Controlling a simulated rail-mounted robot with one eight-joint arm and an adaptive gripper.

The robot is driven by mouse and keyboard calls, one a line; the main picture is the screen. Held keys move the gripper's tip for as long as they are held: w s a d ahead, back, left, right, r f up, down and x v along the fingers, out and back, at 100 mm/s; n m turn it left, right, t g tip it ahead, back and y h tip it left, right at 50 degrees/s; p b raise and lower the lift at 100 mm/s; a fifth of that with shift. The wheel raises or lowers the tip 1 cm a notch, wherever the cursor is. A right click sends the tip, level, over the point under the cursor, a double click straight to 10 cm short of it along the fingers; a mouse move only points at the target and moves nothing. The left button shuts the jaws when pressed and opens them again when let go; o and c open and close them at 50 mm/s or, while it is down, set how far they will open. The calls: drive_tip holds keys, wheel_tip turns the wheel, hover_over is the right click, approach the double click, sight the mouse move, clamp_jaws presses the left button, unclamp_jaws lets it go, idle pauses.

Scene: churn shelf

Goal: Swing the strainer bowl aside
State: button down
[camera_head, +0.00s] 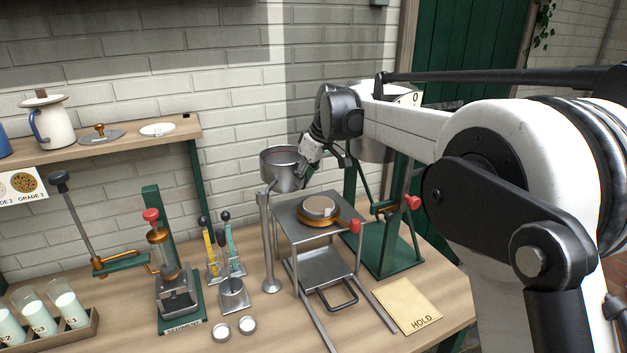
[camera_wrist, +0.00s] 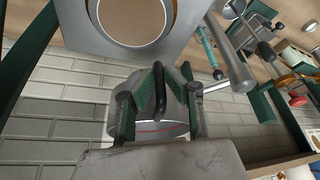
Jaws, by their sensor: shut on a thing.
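The grey metal strainer bowl (camera_head: 280,172) hangs level on a short arm from an upright post (camera_head: 267,240), to the left of and above the metal stand (camera_head: 310,228). My gripper (camera_head: 306,167) is at the bowl's right side. In the wrist view the fingers of my gripper (camera_wrist: 160,108) are on both sides of a dark grip piece (camera_wrist: 159,88), with the bowl (camera_wrist: 153,131) right behind it. The gripper is shut on the bowl's handle; the exact contact is partly hidden. The post also shows in the wrist view (camera_wrist: 230,55).
The stand carries a round copper-rimmed piece (camera_head: 318,210) on its top. A larger round vessel on a green frame (camera_head: 385,250) is right of it. A tool holder (camera_head: 232,290) and sediment press (camera_head: 178,290) stand left. A HOLD card (camera_head: 408,303) lies front right.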

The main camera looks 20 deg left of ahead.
drive_tip(key=shift+w+a, duration=0.3)
drive_tip(key=shift+a, duration=0.25)
idle(0.4)
drive_tip(key=c, duration=1.8)
unclamp_jaws()
drive_tip(key=v, duration=1.2)
drive_tip(key=shift+a+r, duration=0.1)
